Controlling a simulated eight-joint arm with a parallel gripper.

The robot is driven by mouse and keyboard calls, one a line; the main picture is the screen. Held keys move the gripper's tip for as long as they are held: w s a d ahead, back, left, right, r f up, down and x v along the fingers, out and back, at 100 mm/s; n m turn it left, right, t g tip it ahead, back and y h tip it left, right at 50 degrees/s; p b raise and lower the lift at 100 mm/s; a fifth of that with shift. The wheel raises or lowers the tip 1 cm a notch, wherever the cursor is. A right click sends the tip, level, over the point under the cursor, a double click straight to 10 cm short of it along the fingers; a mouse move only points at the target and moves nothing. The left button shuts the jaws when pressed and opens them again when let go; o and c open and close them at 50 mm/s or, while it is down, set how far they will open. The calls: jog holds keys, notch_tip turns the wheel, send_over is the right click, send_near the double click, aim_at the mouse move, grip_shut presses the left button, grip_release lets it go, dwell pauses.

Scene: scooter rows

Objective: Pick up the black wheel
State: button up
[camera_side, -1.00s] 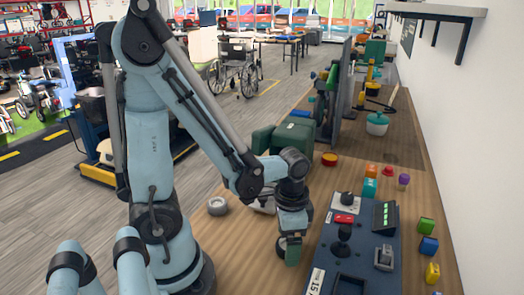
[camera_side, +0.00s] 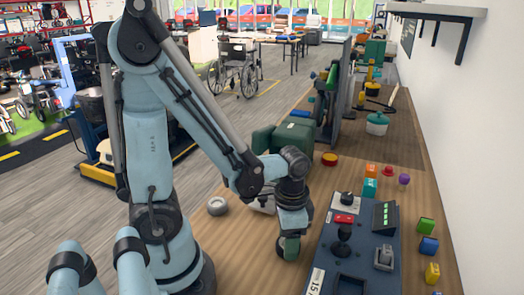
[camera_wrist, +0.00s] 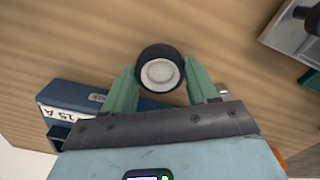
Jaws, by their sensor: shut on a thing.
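The black wheel (camera_wrist: 160,69) has a pale grey hub and shows between my green fingers in the wrist view. My gripper (camera_wrist: 162,76) is shut on it, with one finger at each side of the tyre. In the side view my gripper (camera_side: 288,249) points down beside the left edge of the dark blue control panel. There the wheel is mostly hidden by the fingers. I cannot tell whether the wheel touches the tabletop.
The dark blue control panel (camera_side: 366,243) with a joystick stands close on the right. A grey round part (camera_side: 217,206) lies to the left. A green box (camera_side: 293,138) stands behind. Coloured blocks (camera_side: 428,246) lie at the right. Bare wooden tabletop (camera_side: 244,252) lies left of my gripper.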

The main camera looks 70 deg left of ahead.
jog(key=shift+r, duration=0.45)
notch_tip(320, 180, up, 3)
jog(key=s+d+r, duration=0.5)
jog(key=d+r, duration=0.1)
jog(key=d, duration=0.3)
jog(key=w+a+r+n, duration=0.1)
jog(key=w+a+n, duration=0.4)
jog(key=w+a, duration=0.5)
jog(key=a+f+n, duration=0.3)
jog(key=a+n, duration=0.2)
jog(key=a, duration=1.3)
jog(key=shift+s+f, duration=0.2)
jog(key=shift+f, duration=2.25)
jog(key=shift+f, duration=0.45)
